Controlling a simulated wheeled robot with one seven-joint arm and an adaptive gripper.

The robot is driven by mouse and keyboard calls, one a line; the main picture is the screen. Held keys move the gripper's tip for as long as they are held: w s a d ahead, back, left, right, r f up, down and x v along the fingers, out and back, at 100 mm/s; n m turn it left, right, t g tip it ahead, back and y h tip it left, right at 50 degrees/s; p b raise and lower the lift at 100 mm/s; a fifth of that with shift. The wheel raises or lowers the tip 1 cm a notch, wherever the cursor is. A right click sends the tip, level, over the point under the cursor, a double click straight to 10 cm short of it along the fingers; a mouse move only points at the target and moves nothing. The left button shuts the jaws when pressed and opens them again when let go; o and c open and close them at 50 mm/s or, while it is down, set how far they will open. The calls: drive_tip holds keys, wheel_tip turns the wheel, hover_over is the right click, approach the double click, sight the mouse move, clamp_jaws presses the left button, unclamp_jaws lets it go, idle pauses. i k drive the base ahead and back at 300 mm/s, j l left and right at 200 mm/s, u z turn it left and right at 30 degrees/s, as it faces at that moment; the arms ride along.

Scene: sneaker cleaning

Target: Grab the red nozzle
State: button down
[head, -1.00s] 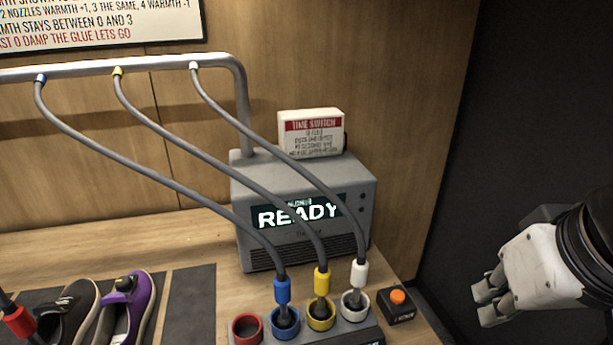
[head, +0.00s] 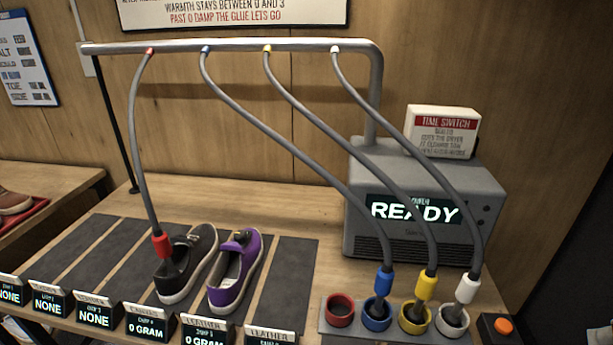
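The red nozzle (head: 162,245) hangs on a grey hose from the left part of the overhead rail. Its tip is down in the opening of the dark grey sneaker (head: 189,262), which lies on a dark mat strip. The red-rimmed holder cup (head: 340,310) is empty at the left end of the nozzle rack. My gripper is outside the view now.
A purple sneaker (head: 236,270) lies just right of the grey one. Blue (head: 384,281), yellow (head: 427,286) and white (head: 467,289) nozzles stand in the rack, their hoses slanting across the grey dryer (head: 365,221), which reads READY. Display blocks (head: 152,322) line the front edge.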

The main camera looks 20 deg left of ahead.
sight(162, 244)
drive_tip(key=u, duration=1.7)
drive_tip(key=i+j+z, duration=0.2)
drive_tip(key=i+j, duration=0.2)
drive_tip(key=i+j+z, duration=0.45)
drive_tip(key=i+j, duration=0.25)
drive_tip(key=j, duration=0.3)
